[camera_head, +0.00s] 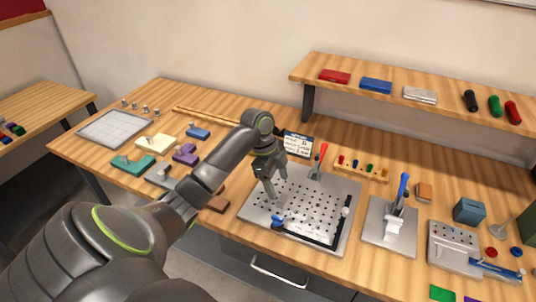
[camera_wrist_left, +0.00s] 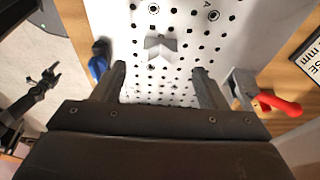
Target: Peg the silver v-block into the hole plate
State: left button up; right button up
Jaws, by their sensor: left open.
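The hole plate (camera_head: 340,186) is a light metal plate with rows of dark holes on the bench. The silver v-block (camera_wrist_left: 160,47) shows in the left wrist view as a small grey notched piece on the plate among the holes, apart from both fingers. I cannot tell whether it is pegged in. My left gripper (camera_head: 273,201) is over the left part of the plate, pointing down. In the left wrist view my left gripper (camera_wrist_left: 161,78) is open and empty, the v-block lying beyond its fingertips. A dark gripper, likely my right (camera_wrist_left: 48,78), shows small at the left edge.
A red-handled clamp (camera_head: 320,158) stands at the plate's back edge and a blue clamp (camera_head: 278,221) at its front. A blue-handled fixture (camera_head: 391,222) stands to the right. Coloured blocks such as a green one (camera_head: 133,164) lie left. A shelf (camera_head: 440,104) overhangs the back.

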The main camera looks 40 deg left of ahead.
pick_arm(q)
jog(key=v, duration=1.2)
jog(key=shift+a, duration=0.1)
